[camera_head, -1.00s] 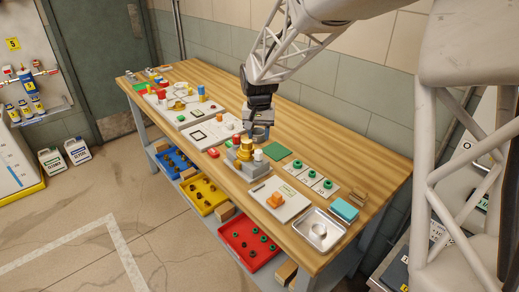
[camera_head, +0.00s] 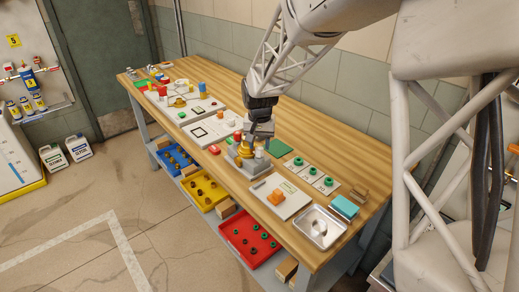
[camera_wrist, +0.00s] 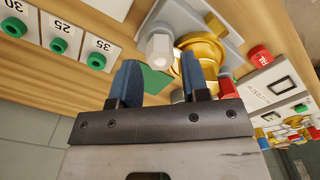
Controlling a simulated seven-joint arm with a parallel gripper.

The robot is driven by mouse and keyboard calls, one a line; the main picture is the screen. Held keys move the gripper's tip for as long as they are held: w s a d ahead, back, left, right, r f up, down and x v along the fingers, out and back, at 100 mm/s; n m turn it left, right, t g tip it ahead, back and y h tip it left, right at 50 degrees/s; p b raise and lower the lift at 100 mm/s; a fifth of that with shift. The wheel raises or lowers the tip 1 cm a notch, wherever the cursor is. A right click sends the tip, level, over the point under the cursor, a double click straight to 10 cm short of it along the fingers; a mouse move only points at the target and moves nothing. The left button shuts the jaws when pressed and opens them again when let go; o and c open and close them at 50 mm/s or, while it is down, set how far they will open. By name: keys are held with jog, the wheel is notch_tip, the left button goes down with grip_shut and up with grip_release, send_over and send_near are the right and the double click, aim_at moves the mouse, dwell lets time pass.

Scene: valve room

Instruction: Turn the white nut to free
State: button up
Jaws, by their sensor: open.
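The white nut (camera_wrist: 159,48) is a hexagonal piece on a grey fixture plate (camera_wrist: 165,14), beside a brass-coloured stepped part (camera_wrist: 203,50). In the head view the nut (camera_head: 259,153) shows small, just below my gripper. My gripper (camera_wrist: 160,62) is open, with two blue fingers spread apart. In the wrist view the nut appears between and just beyond the fingertips; I cannot tell whether either finger touches it. In the head view my gripper (camera_head: 260,138) hangs low over the fixture and partly hides the brass part.
A green pad (camera_head: 280,148) lies behind. A red knob (camera_wrist: 260,54) stands near the brass part. Bare wood lies along the wall.

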jog(key=shift+f, duration=1.35)
jog(key=shift+c, duration=0.2)
jog(key=c, duration=0.6)
